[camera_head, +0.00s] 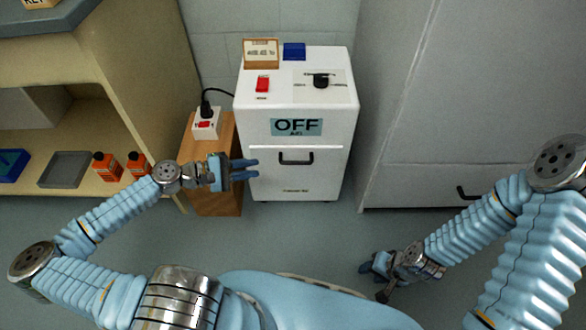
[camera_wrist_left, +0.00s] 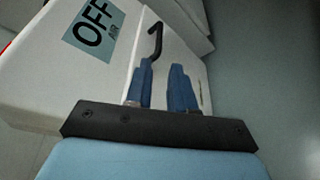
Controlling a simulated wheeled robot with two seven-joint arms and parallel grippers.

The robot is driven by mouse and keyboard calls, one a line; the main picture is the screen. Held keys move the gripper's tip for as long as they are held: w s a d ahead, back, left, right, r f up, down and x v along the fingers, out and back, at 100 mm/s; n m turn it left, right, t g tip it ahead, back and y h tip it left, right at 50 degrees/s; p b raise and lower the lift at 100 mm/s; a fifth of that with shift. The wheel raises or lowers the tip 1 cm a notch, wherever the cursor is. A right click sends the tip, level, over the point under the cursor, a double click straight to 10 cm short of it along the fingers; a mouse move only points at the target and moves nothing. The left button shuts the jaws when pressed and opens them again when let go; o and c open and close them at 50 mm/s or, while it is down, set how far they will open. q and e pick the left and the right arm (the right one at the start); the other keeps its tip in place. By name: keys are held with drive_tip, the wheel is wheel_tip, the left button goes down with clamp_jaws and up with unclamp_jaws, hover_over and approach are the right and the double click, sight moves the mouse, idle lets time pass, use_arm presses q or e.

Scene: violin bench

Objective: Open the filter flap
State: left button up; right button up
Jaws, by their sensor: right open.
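The white cabinet (camera_head: 345,95) stands at the back centre with an "OFF" label (camera_head: 297,127) on its front. Below the label is the front flap (camera_head: 310,178) with a black bar handle (camera_head: 297,162); it looks closed. My left gripper (camera_head: 256,168) is open and empty, just left of the handle, its fingers pointing right. In the left wrist view the two blue fingers (camera_wrist_left: 161,82) are apart, and the black handle (camera_wrist_left: 156,40) shows beyond their tips, with nothing between them. My right gripper (camera_head: 366,268) is open and low at the right, above the floor, away from the cabinet.
A wooden stand (camera_head: 222,150) with a white socket box (camera_head: 207,124) is left of the cabinet. A shelf at the left holds orange bottles (camera_head: 106,166) and a grey tray (camera_head: 65,169). A large grey cupboard (camera_head: 470,100) stands at the right. Floor (camera_head: 320,230) in front is clear.

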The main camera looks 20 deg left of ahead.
sight(289, 163)
use_arm(q)
drive_tip(key=x, duration=1.3)
drive_tip(key=shift+w+d, duration=0.15)
drive_tip(key=shift+d, duration=0.05)
clamp_jaws()
